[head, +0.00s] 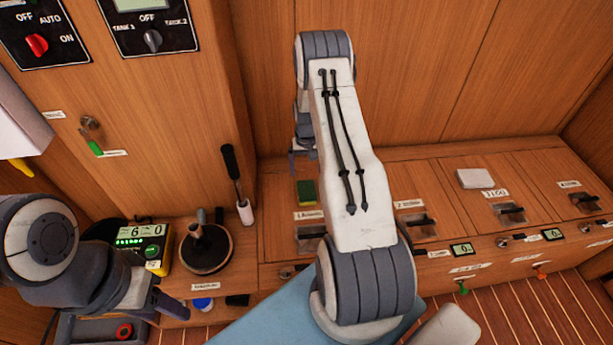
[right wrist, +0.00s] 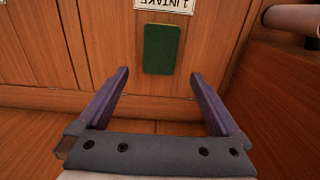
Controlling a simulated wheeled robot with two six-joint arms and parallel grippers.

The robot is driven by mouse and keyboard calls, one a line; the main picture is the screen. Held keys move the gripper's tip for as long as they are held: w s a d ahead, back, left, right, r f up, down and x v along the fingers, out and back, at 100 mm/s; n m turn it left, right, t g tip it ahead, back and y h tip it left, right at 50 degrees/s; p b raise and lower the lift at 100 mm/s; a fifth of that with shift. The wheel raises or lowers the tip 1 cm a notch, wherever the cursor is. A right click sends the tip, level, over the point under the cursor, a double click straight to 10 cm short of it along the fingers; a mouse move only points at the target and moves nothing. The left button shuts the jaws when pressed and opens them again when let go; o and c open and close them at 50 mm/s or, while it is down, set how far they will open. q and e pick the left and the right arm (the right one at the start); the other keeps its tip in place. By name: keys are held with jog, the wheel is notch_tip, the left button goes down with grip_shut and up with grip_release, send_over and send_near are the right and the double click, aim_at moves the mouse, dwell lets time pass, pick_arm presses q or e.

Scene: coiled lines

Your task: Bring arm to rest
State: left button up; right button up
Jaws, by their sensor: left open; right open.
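My right arm reaches up and away across the middle of the head view. Its gripper is partly hidden behind the arm link there. In the right wrist view my right gripper (right wrist: 159,74) is open, with nothing between its fingers. It points toward a green pad (right wrist: 159,48) beside an upside-down intake label (right wrist: 165,4), and stays apart from the pad. My left arm is bent at the lower left of the head view. My left gripper (head: 168,309) is open and low there, near a grey tray; no held object shows.
A green and yellow sponge (head: 306,192) lies on the wooden locker top. A round dark plate (head: 206,249) and a lit meter box (head: 142,246) stand left. A black-handled lever (head: 233,172) rises beside them. A white block (head: 475,178) lies right.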

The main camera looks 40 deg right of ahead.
jog(key=shift+r, duration=0.65)
